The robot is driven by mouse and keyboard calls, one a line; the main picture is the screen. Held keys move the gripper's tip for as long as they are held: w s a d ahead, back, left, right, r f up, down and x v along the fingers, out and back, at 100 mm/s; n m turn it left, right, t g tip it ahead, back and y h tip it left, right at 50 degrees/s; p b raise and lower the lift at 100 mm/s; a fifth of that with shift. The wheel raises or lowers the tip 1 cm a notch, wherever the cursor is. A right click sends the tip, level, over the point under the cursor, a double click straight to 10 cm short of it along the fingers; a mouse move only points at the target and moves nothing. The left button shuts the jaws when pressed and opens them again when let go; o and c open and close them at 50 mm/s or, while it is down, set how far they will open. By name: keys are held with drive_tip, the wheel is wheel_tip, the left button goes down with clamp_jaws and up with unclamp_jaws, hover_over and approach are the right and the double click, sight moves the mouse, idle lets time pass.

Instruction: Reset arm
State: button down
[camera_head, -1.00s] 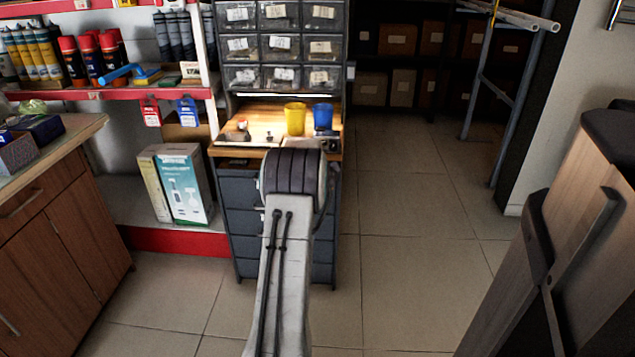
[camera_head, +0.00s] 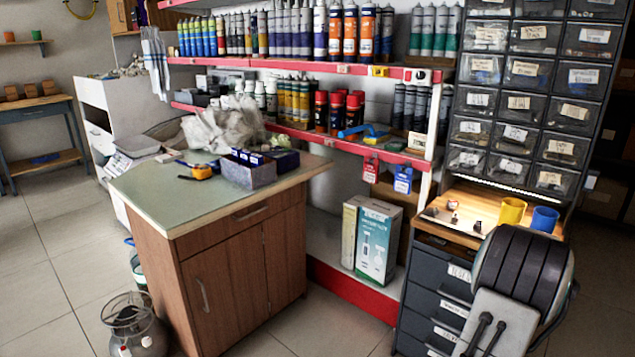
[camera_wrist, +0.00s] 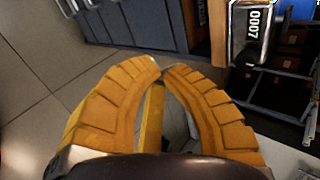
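My gripper (camera_wrist: 162,70) shows in the wrist view as two ribbed yellow fingers whose tips meet, with a gap between them lower down. Nothing is clearly held at the tips. In the head view my arm (camera_head: 522,270) is at the lower right, in front of the drawer cabinet, and the gripper itself does not show there. The wrist view looks toward the floor and dark blue-grey drawer fronts (camera_wrist: 135,22).
A yellow cup (camera_head: 512,211) and blue cup (camera_head: 544,219) stand on the cabinet ledge near my arm. Floor at left (camera_head: 30,290) is clear.

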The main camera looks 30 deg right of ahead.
drive_tip(key=w+a+r+n+t+y+p, duration=0.2)
drive_tip(key=w+a+r+n+p, duration=0.55)
drive_tip(key=w+a+r, duration=0.4)
drive_tip(key=w+a+r+n+y+p, duration=0.1)
drive_tip(key=w+a+r+n+p, duration=0.35)
drive_tip(key=a, duration=0.55)
drive_tip(key=w+a+r+n+y+p, duration=0.1)
drive_tip(key=a+r+n+y+p, duration=0.15)
drive_tip(key=a+r+p, duration=0.45)
drive_tip(key=s+a+r+n+y+p, duration=0.1)
drive_tip(key=s+a+r+n+p, duration=0.3)
drive_tip(key=a, duration=0.6)
drive_tip(key=s+a+r+n+y+p, duration=0.1)
drive_tip(key=s+a+r+n+p, duration=0.4)
drive_tip(key=a+n, duration=0.3)
drive_tip(key=s+a+r+n+y+p, duration=0.1)
drive_tip(key=s+a+r+n+p, duration=0.4)
drive_tip(key=a, duration=0.6)
drive_tip(key=shift+a+r+n+g, duration=0.35)
drive_tip(key=shift+r+n, duration=0.3)
drive_tip(key=shift+r, duration=0.25)
drive_tip(key=shift+s+y, duration=0.1)
drive_tip(key=shift+y, duration=0.15)
